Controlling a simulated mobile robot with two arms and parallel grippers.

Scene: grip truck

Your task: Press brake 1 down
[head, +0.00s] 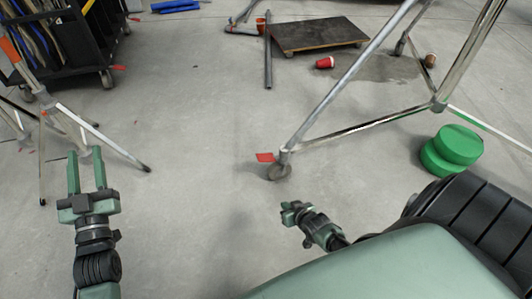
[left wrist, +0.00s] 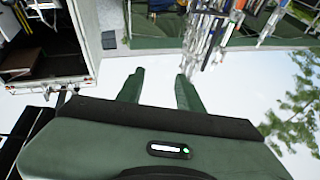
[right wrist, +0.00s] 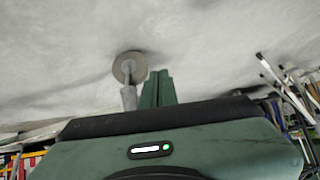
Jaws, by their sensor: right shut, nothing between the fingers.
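A caster wheel (head: 279,172) stands on the floor at the foot of a metal frame's leg in the head view. A red tab (head: 265,157), which looks like a brake pedal, sticks out to its left; I cannot read any number. My right gripper (head: 290,207) is shut and empty, a little nearer to me than the wheel and apart from it. In the right wrist view the wheel (right wrist: 129,66) shows just left of the closed fingertips (right wrist: 158,74); the red tab cannot be made out there. My left gripper (head: 85,152) is open and empty at the left.
The metal frame (head: 345,130) spreads to the upper right. A tripod stand (head: 100,135) has its feet near my left gripper. The floor (head: 200,180) between my grippers is clear.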

